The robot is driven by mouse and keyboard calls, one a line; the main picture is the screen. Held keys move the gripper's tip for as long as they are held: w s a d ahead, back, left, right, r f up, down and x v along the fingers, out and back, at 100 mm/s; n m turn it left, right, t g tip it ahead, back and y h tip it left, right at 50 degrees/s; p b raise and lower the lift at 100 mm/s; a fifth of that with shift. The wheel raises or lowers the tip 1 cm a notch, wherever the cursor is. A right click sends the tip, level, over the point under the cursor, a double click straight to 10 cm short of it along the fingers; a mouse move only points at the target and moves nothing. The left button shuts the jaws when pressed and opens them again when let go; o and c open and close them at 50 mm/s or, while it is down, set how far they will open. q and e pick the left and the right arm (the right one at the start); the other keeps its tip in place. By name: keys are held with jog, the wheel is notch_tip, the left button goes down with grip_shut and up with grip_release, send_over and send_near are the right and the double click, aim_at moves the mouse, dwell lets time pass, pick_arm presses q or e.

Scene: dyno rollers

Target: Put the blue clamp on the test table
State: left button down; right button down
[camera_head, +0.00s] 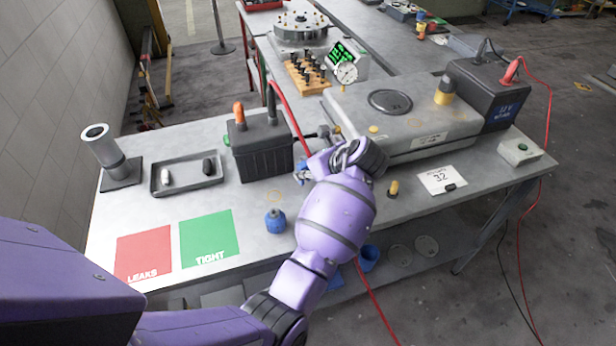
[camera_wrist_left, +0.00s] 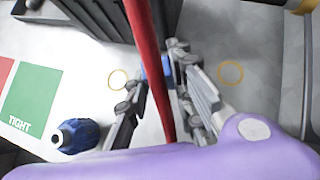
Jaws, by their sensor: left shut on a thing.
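My left gripper (camera_head: 303,172) is over the middle of the grey workbench (camera_head: 140,208), just right of the black box with an orange knob. In the left wrist view, the fingers (camera_wrist_left: 158,85) are shut on a small blue piece (camera_wrist_left: 166,66), which looks like the blue clamp. Most of it is hidden by the fingers and a red cable (camera_wrist_left: 150,70) that crosses in front. I cannot tell whether it touches the bench. My right gripper is not in view. I cannot tell which surface is the test table.
The black box (camera_head: 258,150) and a dark tray (camera_head: 187,187) stand left. A large grey unit (camera_head: 400,118) stands right. The red cable runs past my arm to the floor.

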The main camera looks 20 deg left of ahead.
pick_arm(q)
jog(key=shift+d+f, duration=0.2)
jog(key=shift+f, duration=0.9)
jog(key=shift+f, duration=0.1)
jog(key=c, duration=1.5)
grip_release()
jog(key=v, duration=1.2)
jog(key=shift+d, duration=0.1)
